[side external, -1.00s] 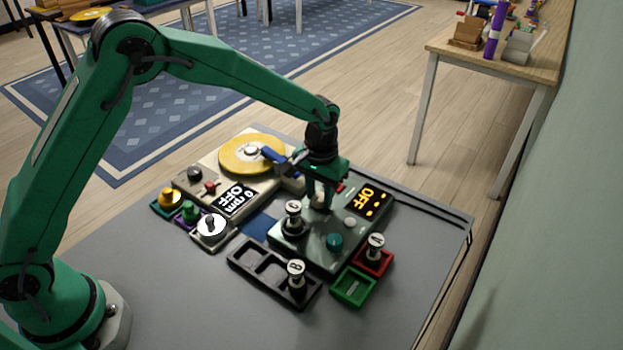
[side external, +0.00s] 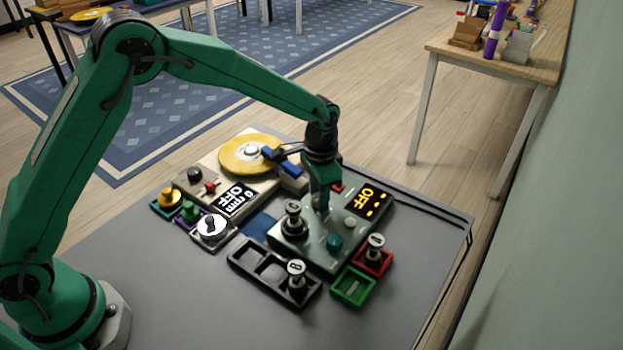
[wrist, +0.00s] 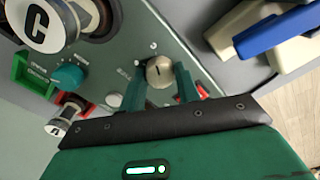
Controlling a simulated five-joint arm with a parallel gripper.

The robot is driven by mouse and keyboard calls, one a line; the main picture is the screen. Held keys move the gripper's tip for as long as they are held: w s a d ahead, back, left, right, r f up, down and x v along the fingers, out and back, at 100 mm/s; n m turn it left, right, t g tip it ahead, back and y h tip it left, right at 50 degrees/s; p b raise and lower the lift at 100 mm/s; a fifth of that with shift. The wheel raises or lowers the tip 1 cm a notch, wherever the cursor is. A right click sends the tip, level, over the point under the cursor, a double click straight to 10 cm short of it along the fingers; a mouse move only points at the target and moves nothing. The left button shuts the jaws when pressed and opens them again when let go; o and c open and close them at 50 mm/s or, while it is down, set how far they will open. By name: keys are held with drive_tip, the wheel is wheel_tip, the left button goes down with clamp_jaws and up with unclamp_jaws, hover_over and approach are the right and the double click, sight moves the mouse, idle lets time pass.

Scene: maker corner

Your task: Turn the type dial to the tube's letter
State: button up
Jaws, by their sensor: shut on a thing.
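My gripper (side external: 322,203) points down over the grey-green tester box (side external: 310,255). In the wrist view its two green fingers (wrist: 162,84) are shut on a round silver dial (wrist: 158,72) with a dark pointer line. Small marks surround this dial, too small to read. A teal knob (side external: 335,242) sits on the same panel, left of the silver dial in the wrist view (wrist: 68,75).
A tube lettered B (side external: 296,270) stands in the black rack (side external: 240,257), another in a red tray (side external: 386,263). A green tray (side external: 340,297) is beside it. A cream machine with a yellow disc (side external: 245,155) stands behind left.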

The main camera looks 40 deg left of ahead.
drive_tip(key=o, duration=1)
drive_tip(key=shift+r, duration=0.15)
drive_tip(key=shift+r, duration=3.8)
